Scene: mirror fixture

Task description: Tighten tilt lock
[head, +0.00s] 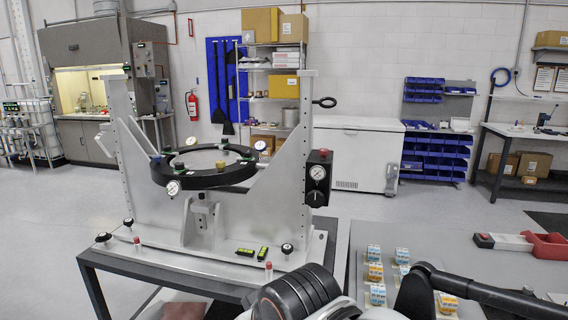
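The mirror fixture is a white upright frame (285,165) on a flat base on the dark table. Between its two side plates sits a black ring (205,180), with several dial gauges and small coloured knobs around it. A black eye-shaped handle (324,102) sticks out at the right post's top. Below it, a black box (318,172) carries a dial gauge, a red knob and a black knob. Several black knobs, such as one at the base's front right (287,248), sit on the base. Which part is the tilt lock I cannot tell. My gripper is out of view.
Two small black-and-yellow items (245,253) lie on the base's front. A grey surface to the right holds several small yellow-and-blue boxes (374,272) and a red tray (547,246). Parts of my arm cover the bottom foreground. Open floor lies behind the fixture.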

